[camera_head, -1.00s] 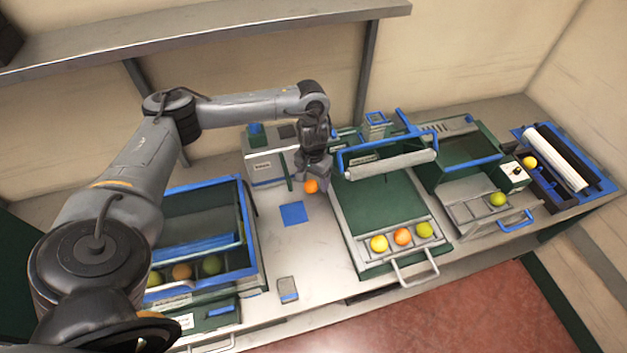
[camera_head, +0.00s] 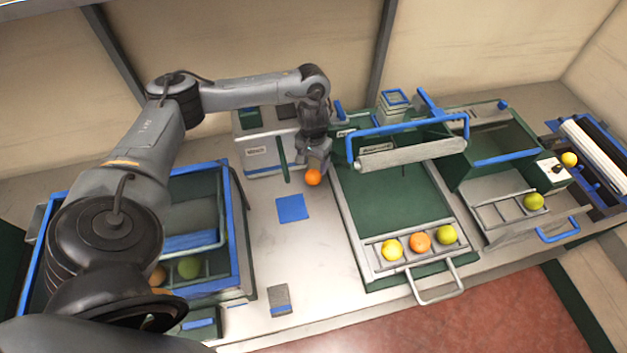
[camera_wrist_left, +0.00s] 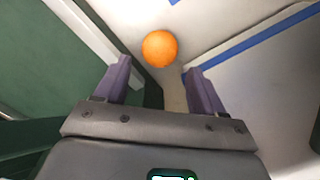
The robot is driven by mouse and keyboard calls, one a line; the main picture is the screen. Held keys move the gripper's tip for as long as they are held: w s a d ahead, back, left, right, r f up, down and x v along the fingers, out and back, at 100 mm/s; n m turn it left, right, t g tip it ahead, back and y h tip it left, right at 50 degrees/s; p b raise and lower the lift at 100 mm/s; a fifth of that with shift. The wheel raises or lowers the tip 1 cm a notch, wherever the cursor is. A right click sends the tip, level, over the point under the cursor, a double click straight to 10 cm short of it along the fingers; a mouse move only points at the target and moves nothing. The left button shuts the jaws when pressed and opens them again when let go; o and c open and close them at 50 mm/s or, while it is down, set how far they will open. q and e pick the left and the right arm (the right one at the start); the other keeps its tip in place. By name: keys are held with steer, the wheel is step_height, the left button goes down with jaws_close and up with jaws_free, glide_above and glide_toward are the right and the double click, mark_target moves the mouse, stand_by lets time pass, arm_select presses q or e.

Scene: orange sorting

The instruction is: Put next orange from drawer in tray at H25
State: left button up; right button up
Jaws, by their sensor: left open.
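An orange (camera_head: 313,177) shows right below the fingers of my left gripper (camera_head: 315,165), at the back of the bench. In the left wrist view the orange (camera_wrist_left: 160,49) is just beyond the two purple fingers, centred between them. The green tray (camera_head: 388,205) to the right has a front rack with a yellow fruit (camera_head: 392,250), an orange one (camera_head: 420,242) and a yellow-green one (camera_head: 445,235). A blue-rimmed bin (camera_head: 235,235) at left holds fruit, partly hidden by my arm. My right gripper is not in view.
A roller under a blue frame (camera_head: 400,130) spans the green tray's back. A pale machine (camera_head: 262,150) stands behind the orange. A blue square (camera_head: 292,208) and a small grey block (camera_head: 279,300) lie on the bench. A drawer at right holds a green fruit (camera_head: 533,201).

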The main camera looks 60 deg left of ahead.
mark_target(314, 173)
arm_select(q)
steer(key=shift+f+b, duration=0.95)
steer(key=shift+f, duration=2.75)
steer(key=shift+c, duration=0.3)
steer(key=c, duration=0.8)
steer(key=shift+r, duration=0.1)
steer(key=shift+c, duration=0.2)
